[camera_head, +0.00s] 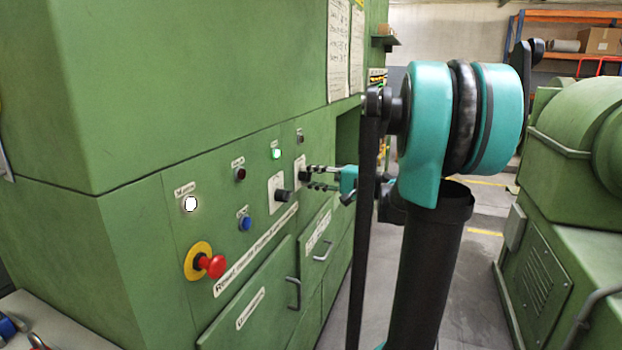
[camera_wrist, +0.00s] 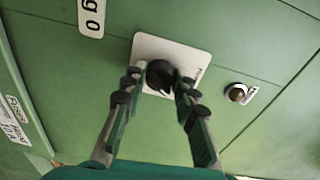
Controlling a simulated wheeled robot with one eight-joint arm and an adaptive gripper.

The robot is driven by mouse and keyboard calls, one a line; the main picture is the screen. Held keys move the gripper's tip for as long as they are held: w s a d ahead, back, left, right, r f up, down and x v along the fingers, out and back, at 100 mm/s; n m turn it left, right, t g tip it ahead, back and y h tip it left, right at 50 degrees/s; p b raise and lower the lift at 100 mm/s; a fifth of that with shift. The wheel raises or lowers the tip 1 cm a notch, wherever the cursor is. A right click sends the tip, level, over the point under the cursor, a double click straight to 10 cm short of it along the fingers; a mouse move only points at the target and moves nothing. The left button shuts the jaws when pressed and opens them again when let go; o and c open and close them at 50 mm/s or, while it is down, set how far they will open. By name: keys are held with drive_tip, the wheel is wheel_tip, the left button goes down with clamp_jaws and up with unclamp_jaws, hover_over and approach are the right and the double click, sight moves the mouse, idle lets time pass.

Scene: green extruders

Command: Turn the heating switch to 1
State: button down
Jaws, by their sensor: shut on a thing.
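A black rotary knob (camera_wrist: 159,75) sits on a white square plate (camera_wrist: 146,47) on the green panel in the wrist view. My gripper (camera_wrist: 158,88) has one finger on each side of this knob and is shut on it. In the head view my gripper (camera_head: 310,176) reaches the panel from the right, at the farther of two switch plates (camera_head: 299,163). The fingers mostly hide the knob there. The writing on the plate is too small to read, so I cannot tell the knob's position.
A second black knob (camera_head: 283,195) is just left of my gripper. A red emergency button (camera_head: 211,266), a blue button (camera_head: 245,223), a lit green lamp (camera_head: 276,153) and a lit white lamp (camera_head: 190,203) share the panel. Another green machine (camera_head: 571,200) stands right, across an aisle.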

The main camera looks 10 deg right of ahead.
drive_tip(key=m, duration=0.5)
drive_tip(key=shift+m+g, duration=0.3)
drive_tip(key=shift+g, duration=0.1)
idle(0.3)
drive_tip(key=c, duration=1.2)
unclamp_jaws()
drive_tip(key=shift+r, duration=0.1)
drive_tip(key=shift+d, duration=0.1)
drive_tip(key=v, duration=1.2)
